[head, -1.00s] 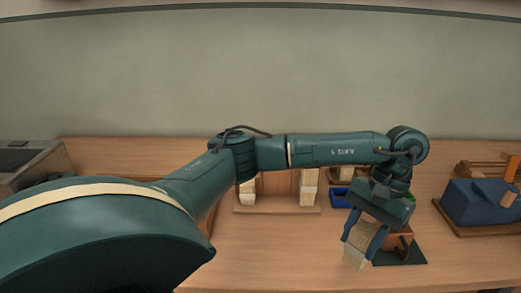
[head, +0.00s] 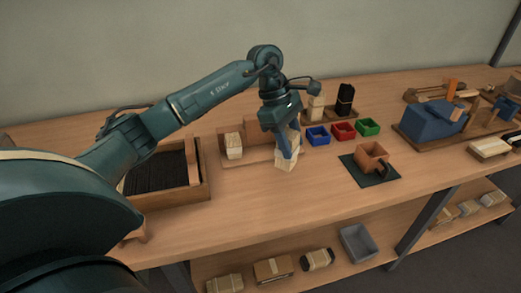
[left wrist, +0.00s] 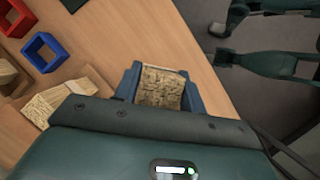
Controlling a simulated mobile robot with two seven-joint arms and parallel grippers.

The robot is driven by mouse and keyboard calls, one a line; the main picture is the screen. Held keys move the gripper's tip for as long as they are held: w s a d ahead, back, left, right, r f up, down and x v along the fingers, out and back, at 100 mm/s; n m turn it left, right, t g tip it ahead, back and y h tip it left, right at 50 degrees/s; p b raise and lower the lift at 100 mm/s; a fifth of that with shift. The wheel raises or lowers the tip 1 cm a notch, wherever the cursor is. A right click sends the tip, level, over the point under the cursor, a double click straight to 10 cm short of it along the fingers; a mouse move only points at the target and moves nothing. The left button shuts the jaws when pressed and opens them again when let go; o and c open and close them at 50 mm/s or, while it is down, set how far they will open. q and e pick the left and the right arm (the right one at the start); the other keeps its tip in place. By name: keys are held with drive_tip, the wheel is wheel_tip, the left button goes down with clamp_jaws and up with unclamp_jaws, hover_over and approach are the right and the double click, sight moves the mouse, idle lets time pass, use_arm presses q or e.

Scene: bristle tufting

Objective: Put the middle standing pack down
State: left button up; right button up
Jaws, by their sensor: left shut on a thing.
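My left gripper (head: 286,152) is shut on a pale, straw-coloured pack (head: 287,163), held slightly tilted in front of the wooden rack (head: 231,160). In the left wrist view the pack's speckled end (left wrist: 160,88) shows between the blue fingers. I cannot tell whether its lower end touches the table. One pale pack (head: 234,147) stands at the rack's left end. The rack's right part is mostly hidden behind my gripper. In the left wrist view, pale blocks (left wrist: 60,100) by the rack show at lower left. My right gripper is not seen.
Blue (head: 318,136), red (head: 343,130) and green (head: 367,127) trays stand right of the rack. Behind them are a pale pack (head: 316,107) and a black bundle (head: 345,99). A black-filled box (head: 205,180) is left. A brown holder (head: 372,157) sits on a dark mat.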

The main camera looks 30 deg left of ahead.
use_arm(q)
drive_tip(key=w+a+r+n+t+y+p, duration=0.1)
drive_tip(key=w+a+n+t+y, duration=0.15)
drive_tip(key=a+n, duration=0.45)
drive_tip(key=w+a+r+n+t+y, duration=0.2)
drive_tip(key=w+a+n, duration=0.15)
drive_tip(key=n, duration=0.75)
drive_tip(key=shift+n+y, duration=0.25)
drive_tip(key=shift+n, duration=0.15)
wheel_tip(320, 180, down, 10)
drive_tip(key=shift+r+p, duration=0.15)
drive_tip(key=shift+p, duration=0.25)
drive_tip(key=shift+w+f, duration=0.1)
drive_tip(key=shift+f, duration=0.15)
drive_tip(key=o, duration=1)
